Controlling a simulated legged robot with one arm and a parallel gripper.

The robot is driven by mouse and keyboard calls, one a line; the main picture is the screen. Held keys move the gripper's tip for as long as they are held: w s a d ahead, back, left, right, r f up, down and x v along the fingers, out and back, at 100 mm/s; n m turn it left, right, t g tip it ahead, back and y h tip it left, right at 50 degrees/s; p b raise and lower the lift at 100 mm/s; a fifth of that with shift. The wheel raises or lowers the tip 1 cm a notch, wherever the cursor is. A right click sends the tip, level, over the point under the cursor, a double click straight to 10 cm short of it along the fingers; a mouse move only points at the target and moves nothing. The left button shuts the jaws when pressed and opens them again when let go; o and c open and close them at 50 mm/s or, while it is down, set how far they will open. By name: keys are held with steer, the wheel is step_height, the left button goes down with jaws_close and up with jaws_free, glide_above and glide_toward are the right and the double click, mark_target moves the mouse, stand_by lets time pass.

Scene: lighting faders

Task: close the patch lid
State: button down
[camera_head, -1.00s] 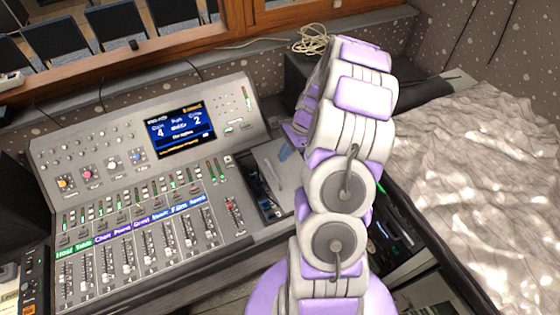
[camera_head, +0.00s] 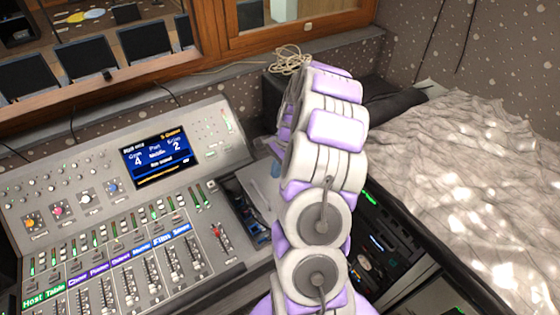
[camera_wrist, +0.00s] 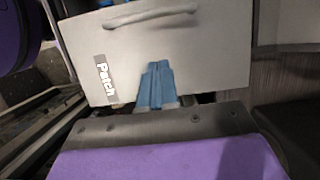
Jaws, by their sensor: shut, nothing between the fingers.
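The patch lid (camera_wrist: 205,60) is a pale grey panel with a "Patch" label and a bar handle (camera_wrist: 150,17) along its upper part in the wrist view. In the head view the lid (camera_head: 262,184) shows only partly beside my arm, with the dark open patch compartment (camera_head: 246,208) and its cables in front of it. My gripper (camera_wrist: 155,72) has blue fingers, shut and empty, in front of the lid's face below the handle. I cannot tell whether the fingertips touch the lid. In the head view my arm hides most of this area.
The mixing console (camera_head: 130,210) with faders and a lit screen (camera_head: 160,158) lies left of the compartment. A dark equipment rack (camera_head: 385,245) is right of my arm, beside a rumpled pale cover (camera_head: 470,190). A coiled cable (camera_head: 289,60) lies behind.

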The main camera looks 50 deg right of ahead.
mark_target(266, 192)
steer(key=a+f, duration=0.2)
steer(key=shift+w+a+f+b, duration=0.35)
steer(key=shift+b, duration=0.05)
steer(key=shift+w+a+f, duration=0.1)
steer(key=shift+w+a, duration=0.1)
steer(key=shift+a, duration=0.6)
steer(key=w+a+p, duration=0.1)
steer(key=a+p, duration=0.2)
steer(key=a, duration=0.4)
steer(key=shift+w+a, duration=0.2)
steer(key=shift+w, duration=0.15)
